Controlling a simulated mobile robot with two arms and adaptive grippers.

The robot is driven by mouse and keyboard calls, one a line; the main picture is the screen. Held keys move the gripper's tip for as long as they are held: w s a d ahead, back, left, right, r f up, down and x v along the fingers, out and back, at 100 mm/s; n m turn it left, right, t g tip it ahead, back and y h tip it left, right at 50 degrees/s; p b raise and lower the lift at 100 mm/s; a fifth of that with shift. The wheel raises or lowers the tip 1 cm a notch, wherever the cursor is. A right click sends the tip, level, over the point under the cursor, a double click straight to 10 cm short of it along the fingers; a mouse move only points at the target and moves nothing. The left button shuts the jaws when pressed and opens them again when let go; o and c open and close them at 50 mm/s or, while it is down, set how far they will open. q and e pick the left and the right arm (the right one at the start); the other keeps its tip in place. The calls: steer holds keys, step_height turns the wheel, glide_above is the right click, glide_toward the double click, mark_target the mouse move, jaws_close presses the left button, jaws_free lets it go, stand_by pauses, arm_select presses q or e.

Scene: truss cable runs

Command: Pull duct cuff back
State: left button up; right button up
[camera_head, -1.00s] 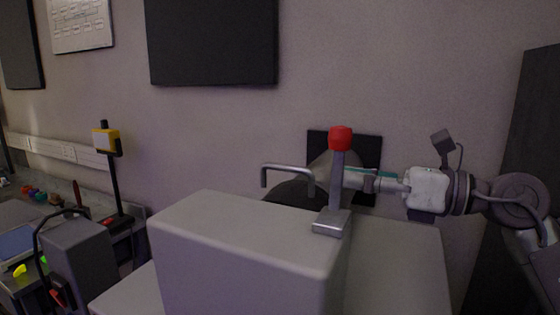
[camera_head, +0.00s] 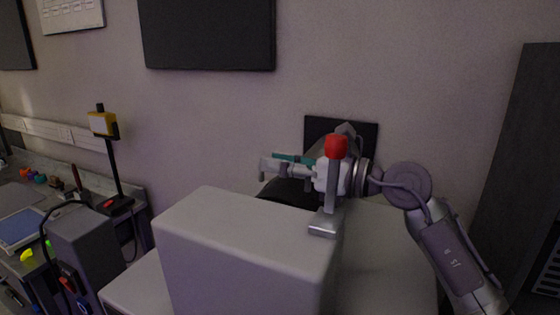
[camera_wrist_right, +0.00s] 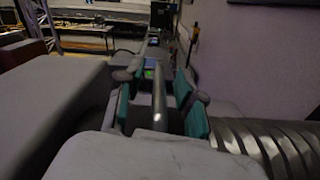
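The ribbed silver duct (camera_wrist_right: 262,148) runs along the lower right of the right wrist view. In the head view the dark duct body (camera_head: 290,192) shows behind the grey box; the cuff itself is hard to make out. A grey metal bar (camera_wrist_right: 160,100), seemingly the bent handle by the duct, stands between the teal pads of my right gripper (camera_wrist_right: 158,108). The pads are apart, with gaps on both sides of the bar. In the head view my right gripper (camera_head: 285,163) reaches left behind the red-knobbed lever and covers most of the handle. My left gripper is out of view.
The grey box (camera_head: 235,240) fills the foreground, with the lever's red knob (camera_head: 336,146) standing up close in front of my right wrist. A black wall plate (camera_head: 365,135) is behind. A bench with a yellow-headed post (camera_head: 103,124) is at left.

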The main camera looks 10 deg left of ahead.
jaws_close()
steer(key=shift+w+d+b, duration=0.15)
steer(key=shift+w+b, duration=0.25)
steer(key=shift+w, duration=0.35)
steer(key=shift+w+d+b, duration=0.15)
steer(key=shift+w+b, duration=0.2)
steer(key=shift+w, duration=0.85)
steer(key=shift+s, duration=0.1)
jaws_free()
steer(key=shift+s, duration=0.1)
